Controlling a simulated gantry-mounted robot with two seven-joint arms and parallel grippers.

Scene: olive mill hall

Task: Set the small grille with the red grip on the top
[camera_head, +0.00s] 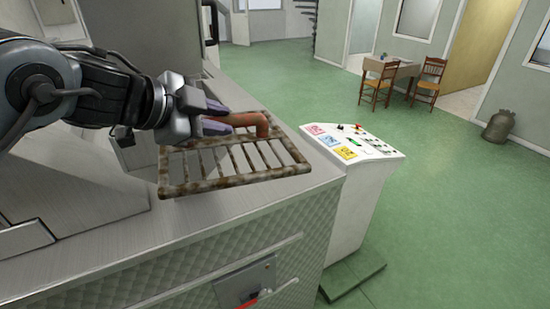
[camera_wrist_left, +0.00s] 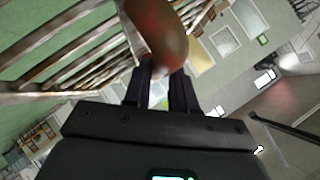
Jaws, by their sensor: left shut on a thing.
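The small grille (camera_head: 235,180) is a rusty brown frame with several parallel bars and a reddish-brown grip (camera_head: 262,125). In the head view it shows over the grey metal top (camera_head: 130,235), near that top's right edge. I cannot tell for sure whether it touches the top. My left gripper (camera_head: 229,120) comes in from the left, shut on the red grip. In the left wrist view the grip (camera_wrist_left: 160,32) sits at the fingertips (camera_wrist_left: 161,75), with the grille's bars (camera_wrist_left: 60,50) to the upper left. My right gripper is not in view.
A white control panel (camera_head: 375,148) with coloured labels stands just right of the metal top. The quilted metal front (camera_head: 200,270) carries a small dark switch box (camera_head: 245,285). A table and chairs (camera_head: 430,80) and a sack (camera_head: 498,126) stand far off on the green floor.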

